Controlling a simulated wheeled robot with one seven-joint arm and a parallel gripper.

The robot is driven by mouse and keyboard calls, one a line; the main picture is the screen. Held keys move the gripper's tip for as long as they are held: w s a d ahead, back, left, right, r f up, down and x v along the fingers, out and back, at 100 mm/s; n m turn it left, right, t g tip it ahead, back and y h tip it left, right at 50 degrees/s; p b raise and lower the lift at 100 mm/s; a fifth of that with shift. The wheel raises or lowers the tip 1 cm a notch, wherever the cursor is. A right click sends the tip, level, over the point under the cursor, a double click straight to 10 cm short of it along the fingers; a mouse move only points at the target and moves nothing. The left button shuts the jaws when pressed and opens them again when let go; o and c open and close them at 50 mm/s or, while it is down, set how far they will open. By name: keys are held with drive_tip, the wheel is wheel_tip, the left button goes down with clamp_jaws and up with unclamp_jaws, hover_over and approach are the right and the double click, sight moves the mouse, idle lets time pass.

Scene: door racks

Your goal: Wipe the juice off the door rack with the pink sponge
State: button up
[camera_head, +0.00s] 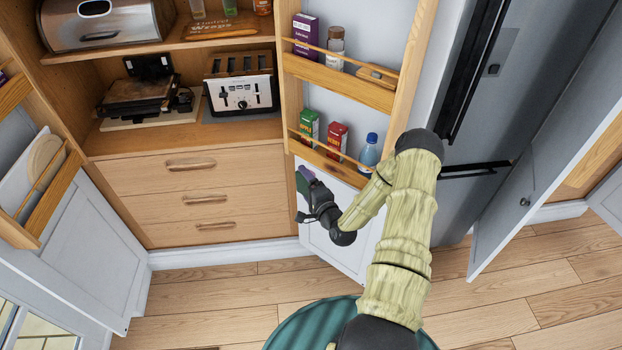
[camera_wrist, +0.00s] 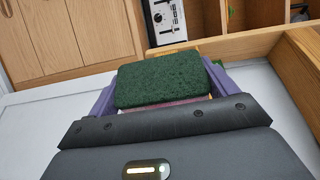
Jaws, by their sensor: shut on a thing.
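My gripper (camera_head: 305,184) is at the left edge of the open pantry door, just below the lower door rack (camera_head: 345,172). In the wrist view its purple fingers (camera_wrist: 164,88) are shut on the sponge (camera_wrist: 163,78), with the dark green scouring side facing the camera and a strip of pink showing below it. A wooden rack edge (camera_wrist: 245,45) lies beyond and to the right of the sponge; I cannot tell whether they touch. The sponge is hard to make out in the head view.
The lower rack holds a green carton (camera_head: 309,125), a red carton (camera_head: 337,137) and a blue-capped bottle (camera_head: 369,150). The upper rack (camera_head: 340,80) holds a purple box (camera_head: 304,36) and a jar (camera_head: 335,45). Drawers (camera_head: 190,185) stand to the left; a fridge (camera_head: 500,120) stands right.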

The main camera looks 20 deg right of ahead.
drive_tip(key=shift+d, duration=0.1)
drive_tip(key=shift+w+d, duration=0.5)
drive_tip(key=shift+d, duration=0.35)
drive_tip(key=shift+w+d, duration=0.45)
drive_tip(key=shift+d, duration=0.4)
drive_tip(key=shift+w+d, duration=0.5)
drive_tip(key=shift+d, duration=0.35)
drive_tip(key=shift+w+d+b, duration=0.55)
drive_tip(key=shift+d+b, duration=0.3)
drive_tip(key=shift+d, duration=0.05)
drive_tip(key=shift+s+d, duration=0.45)
drive_tip(key=shift+s, duration=0.4)
drive_tip(key=shift+s+d, duration=0.45)
drive_tip(key=shift+s, duration=0.35)
drive_tip(key=shift+s+d, duration=0.5)
drive_tip(key=shift+s, duration=0.3)
drive_tip(key=shift+s+d, duration=0.5)
drive_tip(key=shift+s, duration=0.3)
